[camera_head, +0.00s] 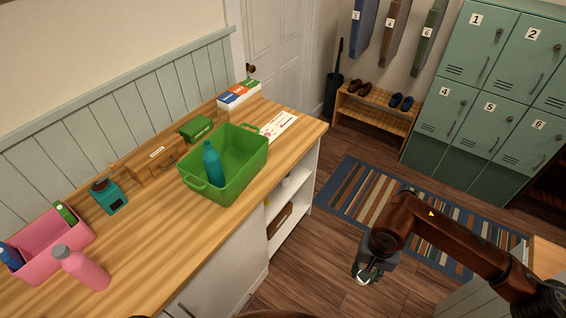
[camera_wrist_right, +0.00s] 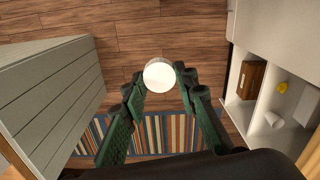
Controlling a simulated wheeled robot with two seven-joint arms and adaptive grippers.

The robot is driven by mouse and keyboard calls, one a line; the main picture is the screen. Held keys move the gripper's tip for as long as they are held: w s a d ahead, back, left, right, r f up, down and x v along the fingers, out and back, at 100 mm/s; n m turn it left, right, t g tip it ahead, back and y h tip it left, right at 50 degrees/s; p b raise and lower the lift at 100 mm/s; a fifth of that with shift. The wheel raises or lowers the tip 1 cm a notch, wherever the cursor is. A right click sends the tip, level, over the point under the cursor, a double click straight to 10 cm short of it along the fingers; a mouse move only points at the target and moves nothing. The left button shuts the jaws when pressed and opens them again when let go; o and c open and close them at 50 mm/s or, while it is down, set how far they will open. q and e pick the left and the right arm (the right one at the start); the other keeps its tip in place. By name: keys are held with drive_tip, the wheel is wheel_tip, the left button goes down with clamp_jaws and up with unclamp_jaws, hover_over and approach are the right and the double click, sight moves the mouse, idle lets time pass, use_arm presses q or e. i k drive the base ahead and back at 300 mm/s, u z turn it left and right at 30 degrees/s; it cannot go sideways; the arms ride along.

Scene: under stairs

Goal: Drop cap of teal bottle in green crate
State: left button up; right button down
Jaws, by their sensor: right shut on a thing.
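A teal bottle (camera_head: 213,168) stands inside the green crate (camera_head: 232,190) on the wooden counter; no separate cap shows on its top. My right gripper (camera_head: 364,275) hangs over the floor, right of the counter and well away from the crate. In the right wrist view, my right gripper (camera_wrist_right: 160,84) is shut on a round white cap (camera_wrist_right: 158,76) at its fingertips. A bit of this white cap (camera_head: 363,281) also shows in the head view. My left gripper is not in view.
A teal grinder-like item (camera_head: 109,196), a wooden box (camera_head: 150,166) and a green box (camera_head: 196,129) line the wall. Lockers (camera_head: 490,85) stand at right. Open floor lies around my right gripper.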

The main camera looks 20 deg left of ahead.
sight(232, 172)
drive_tip(key=z, duration=0.2)
drive_tip(key=i, duration=1.3)
drive_tip(key=u, duration=2.2)
